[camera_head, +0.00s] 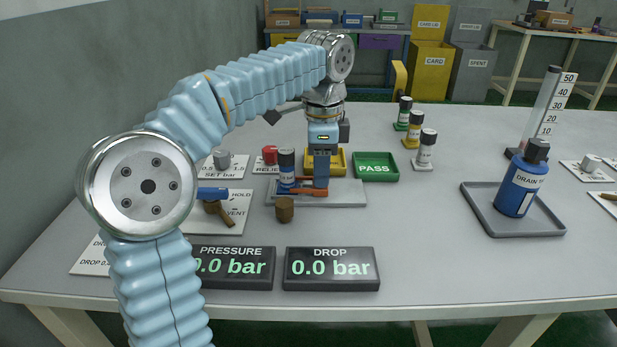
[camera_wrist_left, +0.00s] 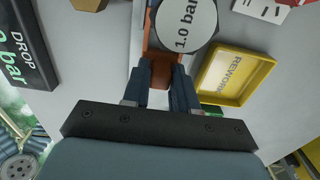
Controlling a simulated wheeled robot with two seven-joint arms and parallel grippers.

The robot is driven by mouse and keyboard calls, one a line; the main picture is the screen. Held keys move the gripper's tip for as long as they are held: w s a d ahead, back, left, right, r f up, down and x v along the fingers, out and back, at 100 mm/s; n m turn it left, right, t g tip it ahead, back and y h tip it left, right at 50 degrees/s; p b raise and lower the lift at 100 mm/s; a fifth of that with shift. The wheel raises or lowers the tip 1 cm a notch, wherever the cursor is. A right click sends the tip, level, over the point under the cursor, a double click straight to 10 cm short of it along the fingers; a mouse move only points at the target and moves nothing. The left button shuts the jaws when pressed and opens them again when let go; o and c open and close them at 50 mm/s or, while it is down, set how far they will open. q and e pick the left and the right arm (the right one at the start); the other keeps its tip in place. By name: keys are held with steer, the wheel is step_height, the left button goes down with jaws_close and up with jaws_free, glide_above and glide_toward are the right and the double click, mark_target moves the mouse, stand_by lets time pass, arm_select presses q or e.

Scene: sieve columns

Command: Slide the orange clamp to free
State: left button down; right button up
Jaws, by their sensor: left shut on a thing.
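The orange clamp (camera_head: 308,191) sits low on the fixture with the grey base plate (camera_head: 345,199), beside an upright dark blue column with a white band (camera_head: 286,168). My left gripper (camera_head: 320,182) points down at the clamp from the right side of the column. In the left wrist view its fingers (camera_wrist_left: 162,88) are shut on the orange clamp (camera_wrist_left: 162,66). The column's top, a grey disc marked 1.0 bar (camera_wrist_left: 187,22), partly covers the clamp there. My right gripper is in neither view.
PRESSURE (camera_head: 232,267) and DROP (camera_head: 331,268) displays read 0.0 bar in front. A green PASS tray (camera_head: 375,167) and yellow REWORK tray (camera_wrist_left: 258,90) stand near the fixture. A DRAIN bottle (camera_head: 522,184) stands on a tray at right.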

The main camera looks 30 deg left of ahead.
arm_select(q)
steer(key=shift+w+d+p, duration=0.35)
steer(key=shift+w+d, duration=0.05)
steer(key=shift+d, duration=0.2)
steer(key=shift+w+d+p, duration=0.35)
steer(key=shift+d, duration=0.2)
steer(key=c, duration=1)
jaws_free()
steer(key=shift+c, duration=0.2)
steer(key=shift+r+p, duration=0.35)
steer(key=shift+r, duration=1.1)
step_height(320, 180, up, 3)
steer(key=shift+r, duration=0.1)
